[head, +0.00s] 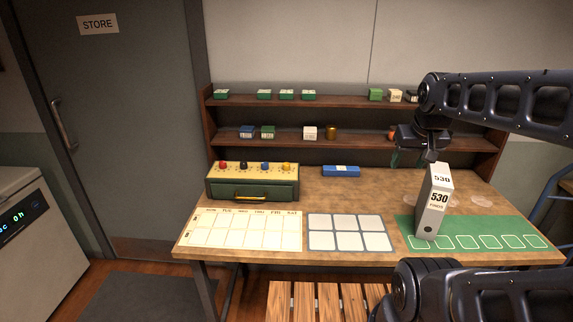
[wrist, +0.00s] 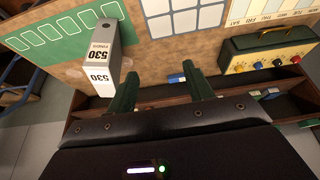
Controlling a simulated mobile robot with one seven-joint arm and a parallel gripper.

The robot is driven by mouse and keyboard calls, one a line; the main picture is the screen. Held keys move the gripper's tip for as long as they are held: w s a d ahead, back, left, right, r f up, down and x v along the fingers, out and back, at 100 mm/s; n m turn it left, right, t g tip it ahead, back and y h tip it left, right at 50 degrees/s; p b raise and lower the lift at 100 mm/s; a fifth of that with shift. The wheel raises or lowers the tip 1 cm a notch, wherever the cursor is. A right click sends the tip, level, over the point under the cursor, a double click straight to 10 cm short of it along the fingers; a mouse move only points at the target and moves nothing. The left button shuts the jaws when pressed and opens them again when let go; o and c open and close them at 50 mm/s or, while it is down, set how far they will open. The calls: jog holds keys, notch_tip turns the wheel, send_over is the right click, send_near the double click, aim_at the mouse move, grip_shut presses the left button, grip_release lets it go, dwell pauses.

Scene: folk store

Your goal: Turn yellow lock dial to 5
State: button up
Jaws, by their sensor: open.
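The lock box (head: 253,189) is green with a cream sloped top and a drawer with a brass handle. It stands at the left back of the table. Its dials run red, black, blue and yellow from left to right. The yellow dial (head: 286,167) is at the right end; its setting is too small to read. In the wrist view the box (wrist: 268,47) is upside down at the upper right, with the yellow dial (wrist: 239,69) at its left end. My gripper (head: 410,157) is open and empty above the right back of the table, well right of the box. Its green fingers also show in the wrist view (wrist: 163,88).
A grey binder (head: 434,205) marked 530 stands upright on the green mat, close to my gripper. A blue box (head: 341,171) lies right of the lock box. Shelves (head: 290,129) with small boxes stand behind. A calendar sheet and a grid mat lie in front.

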jog(key=w+a+r+n, duration=0.1)
jog(key=w+a+n, duration=0.3)
jog(key=w, duration=0.6)
jog(key=n+g+y, duration=0.4)
jog(key=n, duration=0.6)
send_over(286, 164)
jog(key=d, duration=0.4)
notch_tip(286, 164, down, 14)
jog(key=x, duration=1)
jog(key=shift+s+a+f, duration=0.1)
jog(key=shift+s+f, duration=0.05)
jog(key=shift+f, duration=0.2)
jog(key=shift+c, duration=0.2)
jog(key=c, duration=0.9)
